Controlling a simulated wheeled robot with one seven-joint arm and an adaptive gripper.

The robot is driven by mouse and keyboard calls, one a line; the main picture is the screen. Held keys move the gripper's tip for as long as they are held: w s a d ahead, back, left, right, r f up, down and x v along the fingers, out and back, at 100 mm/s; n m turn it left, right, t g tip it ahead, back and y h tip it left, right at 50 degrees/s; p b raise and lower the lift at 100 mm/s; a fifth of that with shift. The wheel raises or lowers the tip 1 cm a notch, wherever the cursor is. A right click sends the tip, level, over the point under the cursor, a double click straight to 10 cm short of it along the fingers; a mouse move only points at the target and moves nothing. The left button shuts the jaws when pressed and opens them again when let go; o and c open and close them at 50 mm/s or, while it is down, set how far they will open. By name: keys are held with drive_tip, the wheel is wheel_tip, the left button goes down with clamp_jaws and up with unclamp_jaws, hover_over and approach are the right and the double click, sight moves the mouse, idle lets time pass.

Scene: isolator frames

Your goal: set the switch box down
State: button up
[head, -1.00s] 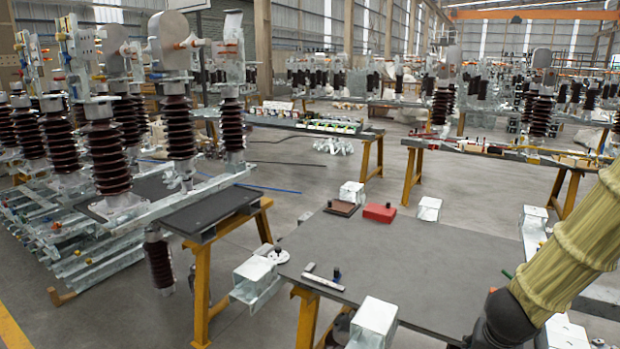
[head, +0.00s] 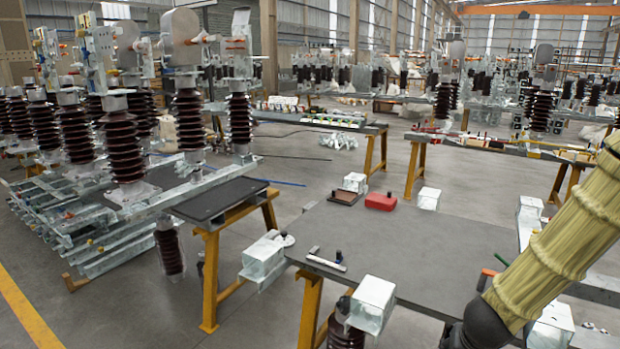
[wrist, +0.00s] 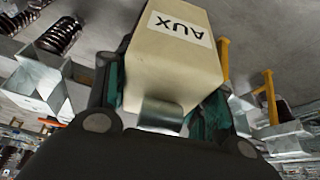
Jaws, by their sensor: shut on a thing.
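The switch box (wrist: 168,70) is a cream box with a white label reading AUX. It shows in the wrist view, held between the green-lined fingers of my gripper (wrist: 165,95), which is shut on it. Floor shows around and beyond the box, and I see no surface touching it. In the head view my arm, in a ribbed yellow sleeve, reaches down at the lower right. The gripper and the box are out of the head view.
A grey-topped table (head: 420,245) on yellow trestles stands in front, its middle bare. A red box (head: 381,201), a brown tray (head: 346,197) and a small metal bar (head: 326,263) lie near its edges. A smaller dark-topped bench (head: 222,198) stands left, beside tall brown insulators (head: 190,125).

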drive_tip(key=w+a+f+n+y, duration=0.1)
drive_tip(key=a+f+n, duration=0.3)
drive_tip(key=a+f, duration=0.8)
drive_tip(key=w+a, duration=0.1)
drive_tip(key=a, duration=0.3)
drive_tip(key=shift+y, duration=0.3)
drive_tip(key=shift+w+a, duration=0.1)
drive_tip(key=shift+a, duration=0.05)
